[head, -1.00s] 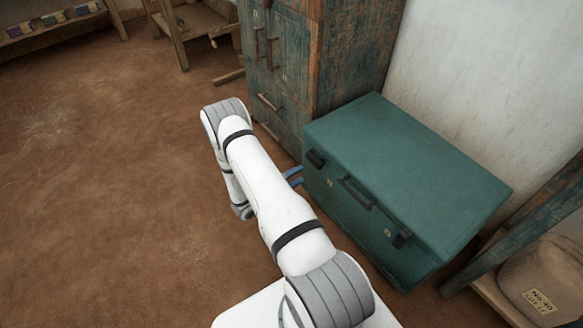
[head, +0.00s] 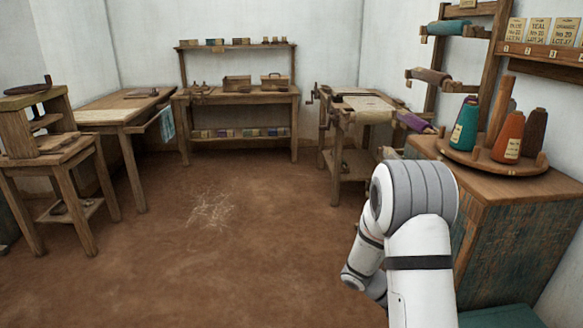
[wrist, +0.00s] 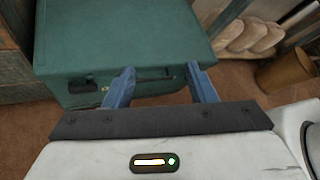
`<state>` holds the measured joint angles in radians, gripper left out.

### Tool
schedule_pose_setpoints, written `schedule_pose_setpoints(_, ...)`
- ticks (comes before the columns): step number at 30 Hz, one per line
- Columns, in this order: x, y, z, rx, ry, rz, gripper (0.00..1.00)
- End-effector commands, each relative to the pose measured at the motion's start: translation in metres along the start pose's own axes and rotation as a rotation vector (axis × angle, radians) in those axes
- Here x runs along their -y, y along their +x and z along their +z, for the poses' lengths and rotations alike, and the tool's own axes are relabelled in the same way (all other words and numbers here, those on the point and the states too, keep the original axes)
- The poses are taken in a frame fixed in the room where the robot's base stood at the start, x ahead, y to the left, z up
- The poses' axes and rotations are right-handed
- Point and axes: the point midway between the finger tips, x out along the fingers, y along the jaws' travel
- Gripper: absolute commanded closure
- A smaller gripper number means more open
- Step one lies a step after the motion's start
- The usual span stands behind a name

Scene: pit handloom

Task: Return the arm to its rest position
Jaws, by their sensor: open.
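My gripper (wrist: 162,88) shows in the wrist view with its two blue fingers spread apart and nothing between them. Beyond the fingers is the front of a closed green trunk (wrist: 125,32) with a dark handle and latches. I cannot tell whether the fingers touch it. In the head view my white and grey arm is bent at the lower right, and the gripper itself is hidden. Only a strip of the green trunk (head: 503,317) shows at the bottom edge there.
A worn cabinet (head: 520,225) stands right of my arm, with a round cone stand (head: 477,160) holding thread cones on top. A small loom (head: 362,108), a back bench (head: 240,97) and a left table (head: 125,108) line the room. The brown floor (head: 215,250) is open.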

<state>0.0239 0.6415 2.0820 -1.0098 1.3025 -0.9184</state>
Motion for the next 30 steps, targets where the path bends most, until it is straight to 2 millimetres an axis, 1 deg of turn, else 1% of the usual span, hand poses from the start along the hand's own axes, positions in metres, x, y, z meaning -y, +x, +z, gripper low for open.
schedule_pose_setpoints(1, 0.023, -0.018, 0.02, -0.056, 0.09, 0.012, 0.49)
schedule_pose_setpoints(3, 0.047, -0.035, 0.032, -0.139, 0.217, 0.02, 0.49)
schedule_pose_setpoints(8, 0.1, -0.074, 0.054, -0.34, 0.504, 0.028, 0.49)
schedule_pose_setpoints(9, 0.113, -0.084, 0.059, -0.392, 0.575, 0.027, 0.49)
schedule_pose_setpoints(18, 0.204, -0.158, 0.089, -0.811, 1.075, -0.021, 0.49)
schedule_pose_setpoints(24, 0.255, -0.203, 0.104, -1.105, 1.351, -0.1, 0.49)
schedule_pose_setpoints(27, 0.273, -0.219, 0.109, -1.219, 1.444, -0.144, 0.49)
schedule_pose_setpoints(30, 0.284, -0.23, 0.111, -1.297, 1.501, -0.179, 0.49)
